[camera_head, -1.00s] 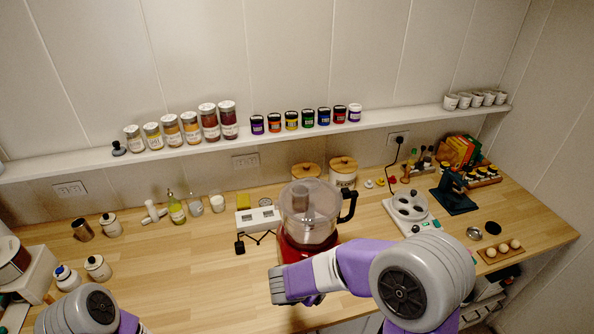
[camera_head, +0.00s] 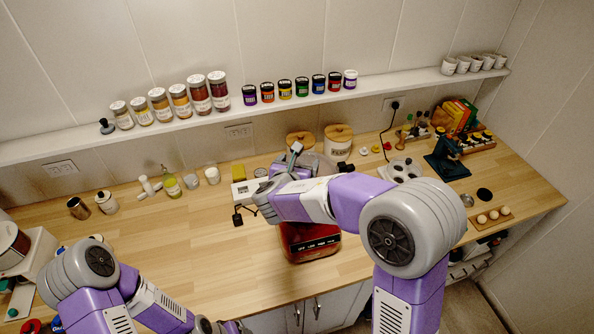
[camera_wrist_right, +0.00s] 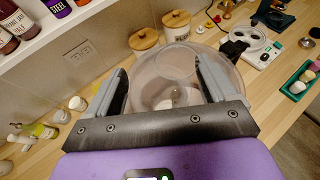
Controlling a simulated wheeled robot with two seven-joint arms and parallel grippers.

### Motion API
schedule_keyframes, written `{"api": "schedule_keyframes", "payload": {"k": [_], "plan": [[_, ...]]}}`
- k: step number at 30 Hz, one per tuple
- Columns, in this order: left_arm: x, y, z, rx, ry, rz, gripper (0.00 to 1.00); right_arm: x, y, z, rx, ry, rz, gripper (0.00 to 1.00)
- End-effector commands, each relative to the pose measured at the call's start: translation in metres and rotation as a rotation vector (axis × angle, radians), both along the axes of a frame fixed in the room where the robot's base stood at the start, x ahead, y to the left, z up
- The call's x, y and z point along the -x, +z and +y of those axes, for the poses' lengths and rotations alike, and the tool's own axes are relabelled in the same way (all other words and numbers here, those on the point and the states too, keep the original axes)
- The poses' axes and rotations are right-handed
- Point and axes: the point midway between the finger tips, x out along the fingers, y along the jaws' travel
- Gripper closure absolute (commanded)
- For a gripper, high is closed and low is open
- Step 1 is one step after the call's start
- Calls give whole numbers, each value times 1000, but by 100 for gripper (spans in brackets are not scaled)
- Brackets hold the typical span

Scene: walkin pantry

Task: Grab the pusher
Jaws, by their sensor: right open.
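The food processor has a red base (camera_head: 308,243) and a clear bowl (camera_wrist_right: 146,82) with a clear lid. A clear round piece (camera_wrist_right: 177,60) stands up from the lid in the right wrist view; it may be the pusher, but I cannot tell it apart from the feed tube. My right gripper (camera_head: 288,168) is over the processor, and its arm hides most of the bowl in the head view. In the wrist view the right gripper (camera_wrist_right: 160,78) is open, its fingers apart with the clear bowl showing between and beyond them.
Behind the processor stand jars with wooden lids (camera_head: 338,140). A white appliance (camera_head: 248,190) with a dark cord is left of it, and a white-and-grey device (camera_head: 403,170) is right. The shelf (camera_head: 300,100) above carries jars. The counter (camera_head: 190,250) front left is clear.

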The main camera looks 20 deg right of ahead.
Motion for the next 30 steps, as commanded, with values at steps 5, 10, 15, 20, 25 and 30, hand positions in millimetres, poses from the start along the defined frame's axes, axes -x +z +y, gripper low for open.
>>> {"api": "schedule_keyframes", "payload": {"k": [5, 10, 15, 20, 25, 30], "plan": [[0, 0, 0, 0, 0, 0, 39, -4, -2, -2, -1, 1, -1, 15], [0, 0, 0, 0, 0, 0, 39, -3, -2, -2, -2, 1, 0, 24], [0, 0, 0, 0, 0, 0, 39, -3, -2, -2, -2, 1, 0, 50], [0, 0, 0, 0, 0, 0, 39, -3, -2, -2, -2, 1, 0, 70], [0, 0, 0, 0, 0, 0, 39, -3, -1, -2, -1, 1, -1, 70], [0, 2, 0, 0, 0, 0, 39, -4, 14, -1, -4, 0, -4, 70]]}}
